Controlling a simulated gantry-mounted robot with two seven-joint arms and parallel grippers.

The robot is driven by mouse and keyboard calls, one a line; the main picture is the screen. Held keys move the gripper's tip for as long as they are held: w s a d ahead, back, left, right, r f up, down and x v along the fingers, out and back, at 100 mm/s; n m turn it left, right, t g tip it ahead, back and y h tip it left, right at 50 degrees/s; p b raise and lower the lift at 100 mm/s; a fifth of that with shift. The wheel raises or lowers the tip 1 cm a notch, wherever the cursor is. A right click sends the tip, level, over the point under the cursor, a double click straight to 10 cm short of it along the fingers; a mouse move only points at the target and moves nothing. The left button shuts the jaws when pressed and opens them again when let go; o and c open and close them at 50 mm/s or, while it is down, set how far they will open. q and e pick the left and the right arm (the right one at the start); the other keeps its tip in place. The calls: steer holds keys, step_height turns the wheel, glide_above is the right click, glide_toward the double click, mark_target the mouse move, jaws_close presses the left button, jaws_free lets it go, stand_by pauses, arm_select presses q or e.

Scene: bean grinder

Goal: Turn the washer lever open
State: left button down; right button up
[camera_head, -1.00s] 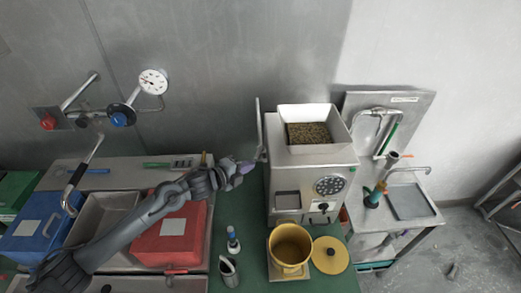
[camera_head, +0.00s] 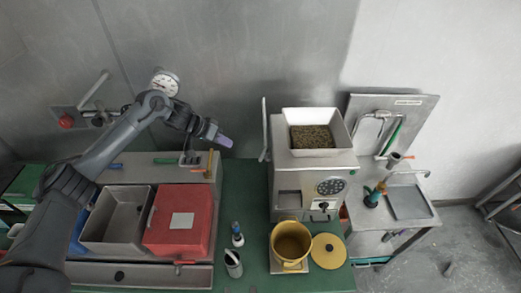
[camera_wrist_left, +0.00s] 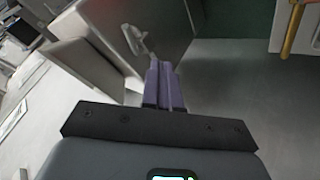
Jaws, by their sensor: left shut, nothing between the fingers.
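No lever is labelled as the washer lever, so I cannot tell which one it is. A small brass lever (camera_head: 210,163) stands on the back of the sink unit, right of a small dark panel (camera_head: 190,160). A brass rod (camera_wrist_left: 292,30) shows at the top right of the left wrist view. A tall pale lever (camera_head: 264,130) stands at the grinder's left side. My left gripper (camera_head: 224,141) is shut and empty in the air, between the brass lever and the grinder. Its purple fingers (camera_wrist_left: 165,85) touch each other. My right gripper is not in view.
The grinder (camera_head: 312,180) holds a bean hopper (camera_head: 345,125). A yellow pot (camera_head: 290,243) stands before it. A red box (camera_head: 180,220) sits in the sink unit. A wall gauge (camera_head: 166,80) and red knob (camera_head: 66,121) are behind my arm. Green counter between is mostly clear.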

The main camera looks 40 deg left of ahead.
mark_target(263, 155)
arm_select(q)
steer(key=w+d+f+p, duration=0.3)
steer(key=w+d+f, duration=0.3)
steer(key=d, duration=0.1)
steer(key=shift+f+n+p, duration=0.25)
steer(key=shift+n+p, duration=0.15)
steer(key=shift+w+d, duration=0.1)
steer(key=shift+w, duration=0.05)
stand_by(0.3)
